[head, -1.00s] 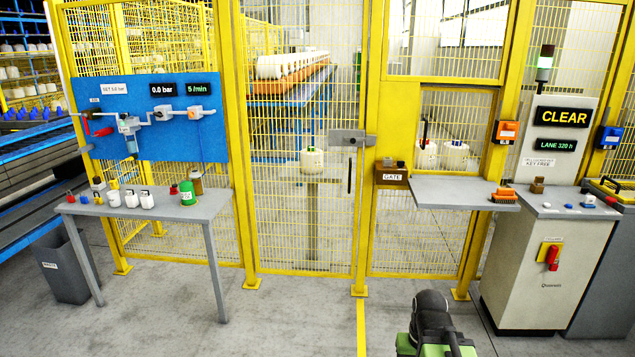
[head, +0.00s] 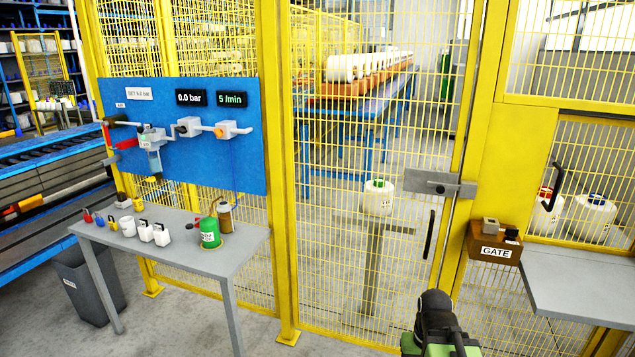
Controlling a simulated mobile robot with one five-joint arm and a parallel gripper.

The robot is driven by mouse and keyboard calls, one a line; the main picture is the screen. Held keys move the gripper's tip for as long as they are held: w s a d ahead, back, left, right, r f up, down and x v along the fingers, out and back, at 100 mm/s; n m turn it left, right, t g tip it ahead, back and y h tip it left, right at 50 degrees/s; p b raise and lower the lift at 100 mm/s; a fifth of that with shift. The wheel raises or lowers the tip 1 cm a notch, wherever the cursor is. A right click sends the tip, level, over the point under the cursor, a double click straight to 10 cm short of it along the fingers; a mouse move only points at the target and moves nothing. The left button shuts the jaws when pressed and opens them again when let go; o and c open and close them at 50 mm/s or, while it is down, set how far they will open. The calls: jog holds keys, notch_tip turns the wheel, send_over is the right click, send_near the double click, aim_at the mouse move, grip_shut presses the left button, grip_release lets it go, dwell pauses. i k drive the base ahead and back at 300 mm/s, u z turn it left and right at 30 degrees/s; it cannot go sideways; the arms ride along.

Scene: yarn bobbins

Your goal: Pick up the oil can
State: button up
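A green can with a white label (head: 209,232), which looks like the oil can, stands upright at the right end of the small grey table (head: 185,243) on the left. Its label is too small to read surely. A brown cylinder stands close behind it. A black and green part of my own arm shows at the bottom edge, right of centre, far from the table. No gripper fingers can be made out.
Several small white containers (head: 145,230) and coloured items share the table. A blue panel (head: 185,135) with valves hangs behind it on the yellow mesh fence. A grey bin (head: 85,285) stands under the table's left side. A grey shelf (head: 590,285) juts out at right. Open floor lies in front.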

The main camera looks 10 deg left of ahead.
aim_at(209, 229)
jog(key=u, duration=0.5)
jog(key=i, duration=1.65)
jog(key=u, duration=1.95)
jog(key=i, duration=1.55)
jog(key=u, duration=0.65)
